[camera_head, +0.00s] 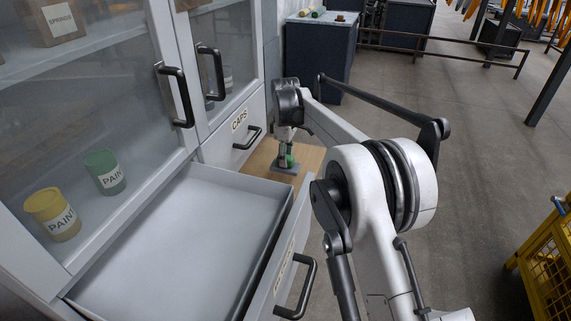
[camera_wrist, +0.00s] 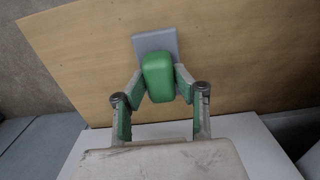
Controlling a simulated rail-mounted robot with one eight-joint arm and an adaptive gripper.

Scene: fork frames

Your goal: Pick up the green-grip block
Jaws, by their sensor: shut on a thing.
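The green-grip block has a green rounded grip (camera_wrist: 159,78) on a flat grey base (camera_wrist: 154,42). It stands on a wooden board or tabletop (camera_wrist: 80,55) in the wrist view. My gripper (camera_wrist: 160,82) is shut on the green grip, with one finger on each side of it. In the head view the block (camera_head: 288,164) is small and partly hidden under my gripper (camera_head: 286,150), beyond the open drawer. I cannot tell whether the grey base touches the wood.
An open, empty grey drawer (camera_head: 170,235) juts out in front of the cabinet. A shut drawer labelled CAPS (camera_head: 237,135) is beside the block. Yellow (camera_head: 52,212) and green (camera_head: 104,171) paint cans stand behind glass.

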